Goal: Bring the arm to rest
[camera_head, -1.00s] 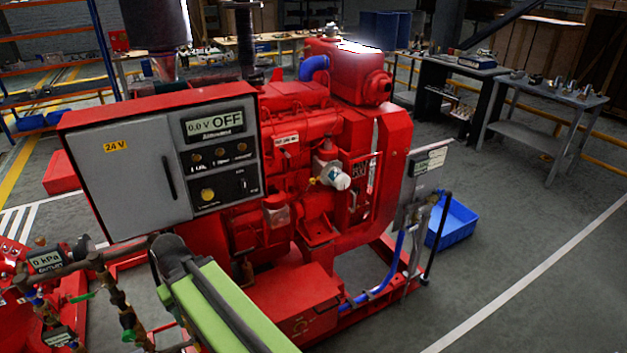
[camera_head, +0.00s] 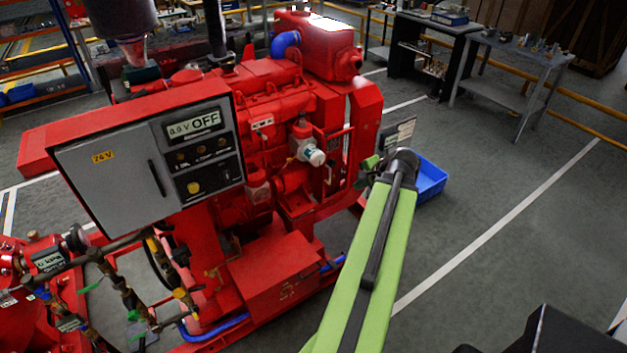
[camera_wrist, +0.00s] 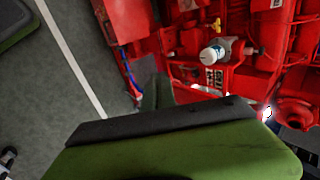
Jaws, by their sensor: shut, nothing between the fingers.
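My green arm (camera_head: 372,255) reaches up from the bottom of the head view, and its dark upper joint stands in front of the engine's right side. A little green of the part beyond it shows left of the joint; the rest is hidden. In the wrist view my gripper (camera_wrist: 158,100) shows as green parts with a dark strip, filling the bottom middle. It is shut and holds nothing. The red diesel pumpset (camera_head: 285,120) lies behind the arm in the head view. Its grey control panel (camera_head: 120,175) reads OFF.
A blue crate (camera_head: 430,180) stands on the floor just behind the arm's upper joint. Red pipework with valves and gauges (camera_head: 48,260) is at lower left. A grey workbench (camera_head: 515,55) stands at back right. The floor on the right is mostly open.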

